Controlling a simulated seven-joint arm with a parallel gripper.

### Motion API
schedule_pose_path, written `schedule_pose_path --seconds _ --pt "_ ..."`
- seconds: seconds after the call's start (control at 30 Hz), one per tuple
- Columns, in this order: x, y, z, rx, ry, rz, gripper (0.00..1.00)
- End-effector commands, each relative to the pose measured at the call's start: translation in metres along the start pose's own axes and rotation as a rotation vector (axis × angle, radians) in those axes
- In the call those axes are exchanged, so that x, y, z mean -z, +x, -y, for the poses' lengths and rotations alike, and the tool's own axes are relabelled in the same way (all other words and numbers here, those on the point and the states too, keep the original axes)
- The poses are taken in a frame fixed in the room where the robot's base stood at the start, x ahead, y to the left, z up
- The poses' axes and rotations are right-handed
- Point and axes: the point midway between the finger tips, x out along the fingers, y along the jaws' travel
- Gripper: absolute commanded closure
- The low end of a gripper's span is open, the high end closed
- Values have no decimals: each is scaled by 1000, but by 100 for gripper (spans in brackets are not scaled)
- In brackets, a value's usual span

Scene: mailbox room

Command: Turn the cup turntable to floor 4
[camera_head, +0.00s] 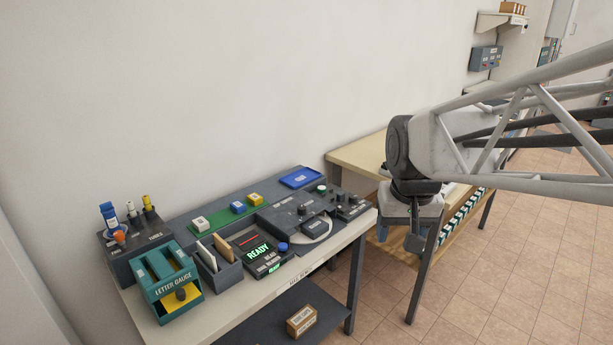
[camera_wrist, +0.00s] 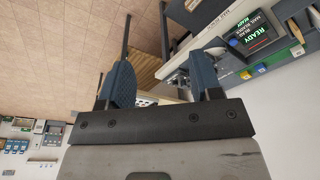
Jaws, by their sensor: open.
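The likely cup turntable is a dark grey unit with a pale round disc (camera_head: 322,236) partly showing under its cover, at the right end of the desk in the head view. Its floor markings are too small to read. Knobs sit on the dark panel beside it. My gripper (camera_head: 414,236) hangs to the right of the desk, apart from the turntable, over the floor and front of the wooden bench. In the wrist view my gripper (camera_wrist: 164,78) has its two blue fingers spread wide with nothing between them.
The desk (camera_head: 290,289) also holds a green READY screen (camera_head: 258,252), a teal letter gauge (camera_head: 170,284), a letter holder (camera_head: 219,267) and small coloured blocks. A wooden bench (camera_head: 358,155) stands behind my gripper. The wall is close behind the desk. Open tiled floor lies to the right.

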Motion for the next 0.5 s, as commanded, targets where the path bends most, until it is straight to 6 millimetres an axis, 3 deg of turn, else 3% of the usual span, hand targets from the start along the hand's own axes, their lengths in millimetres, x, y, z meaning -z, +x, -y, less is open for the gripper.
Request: schedule_pose_path --seconds 0.5 --pt "126 25 33 5 -4 46 41"
